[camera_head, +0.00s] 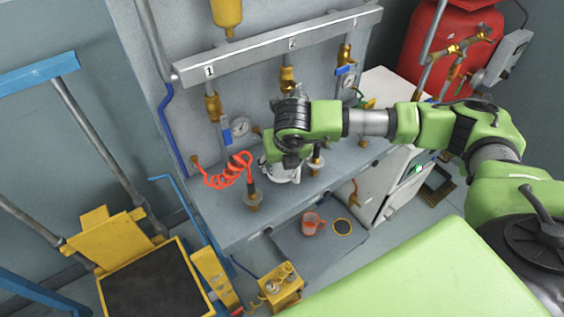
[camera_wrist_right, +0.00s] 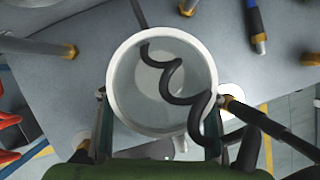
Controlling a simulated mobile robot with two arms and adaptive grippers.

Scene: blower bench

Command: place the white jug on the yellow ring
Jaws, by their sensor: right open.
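The white jug (camera_head: 291,176) stands on the grey bench, mostly hidden by my right gripper in the head view. In the wrist view the jug (camera_wrist_right: 117,88) is seen from above, its round mouth facing the camera. My right gripper (camera_wrist_right: 160,128) is open, with a finger on each side of the jug; I cannot tell whether they touch it. In the head view my right gripper (camera_head: 284,160) is over the jug. The yellow ring (camera_head: 350,229), around a dark disc, lies on a lower grey surface in front of the bench. My left gripper is out of view.
A red mug (camera_head: 312,223) stands left of the ring. A black coiled hose (camera_wrist_right: 180,99) crosses the jug's mouth in the wrist view. A yellow box (camera_head: 284,290) and white cabinet (camera_head: 378,187) flank the lower surface.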

